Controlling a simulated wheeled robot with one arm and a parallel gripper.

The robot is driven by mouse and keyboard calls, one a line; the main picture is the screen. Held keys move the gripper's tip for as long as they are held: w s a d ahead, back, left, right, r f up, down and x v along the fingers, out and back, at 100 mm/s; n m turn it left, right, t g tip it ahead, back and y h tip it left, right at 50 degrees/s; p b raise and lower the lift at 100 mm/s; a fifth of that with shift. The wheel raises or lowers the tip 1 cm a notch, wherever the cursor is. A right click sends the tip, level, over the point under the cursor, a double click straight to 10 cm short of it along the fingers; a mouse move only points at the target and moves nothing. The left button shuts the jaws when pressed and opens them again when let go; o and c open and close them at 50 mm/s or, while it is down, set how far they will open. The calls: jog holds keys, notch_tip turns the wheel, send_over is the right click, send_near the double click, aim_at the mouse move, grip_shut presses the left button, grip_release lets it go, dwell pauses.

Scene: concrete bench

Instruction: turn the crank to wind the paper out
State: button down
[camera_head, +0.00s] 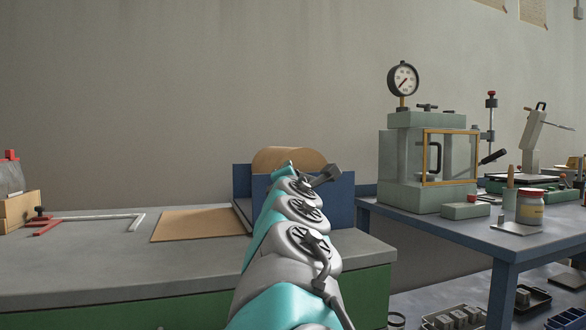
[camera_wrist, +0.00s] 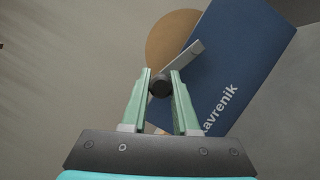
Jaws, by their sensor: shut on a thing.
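The blue paper dispenser (camera_head: 343,201) stands at the right end of the bench, with a brown paper roll (camera_head: 290,157) in it. Its side plate (camera_wrist: 250,50) and the round roll end (camera_wrist: 167,40) also show in the wrist view. The crank (camera_wrist: 183,64) is a grey arm with a dark round knob (camera_wrist: 159,87) at its end. My gripper (camera_wrist: 160,88) is shut on the knob, one finger on each side. In the head view my arm hides the gripper and most of the crank. Brown paper (camera_head: 200,223) lies flat on the bench left of the dispenser.
A red-and-silver clamp (camera_head: 85,221) lies on the bench at left, near a wooden block (camera_head: 18,211). At right, a blue table (camera_head: 450,225) carries a green press with a gauge (camera_head: 403,78), a jar (camera_head: 529,207) and other tools. The bench front is clear.

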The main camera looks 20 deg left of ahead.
jog(key=shift+f+n, duration=0.2)
jog(key=shift+n, duration=0.2)
jog(key=c, duration=0.7)
grip_release()
